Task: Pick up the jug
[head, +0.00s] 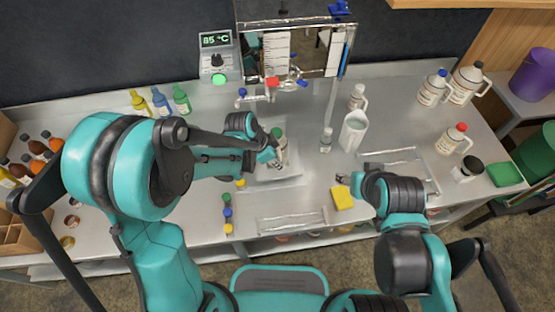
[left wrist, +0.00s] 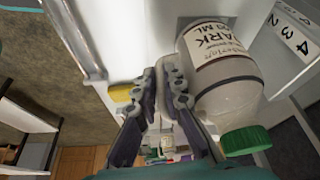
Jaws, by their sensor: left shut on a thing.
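A white jug with a green cap (head: 281,150) and a printed label stands at the middle of the counter in the head view. In the left wrist view the jug (left wrist: 222,75) fills the right side, its cap towards the bottom. My left gripper (head: 273,160) is at its side; its two fingers (left wrist: 163,85) are close together against the jug, shut on it.
A white pitcher (head: 353,131) and a small bottle (head: 326,140) stand right of the jug. Capped jugs, one red-capped (head: 453,138), are farther right. The evaporator (head: 295,50) is behind. Small coloured bottles (head: 161,101) stand at the left back.

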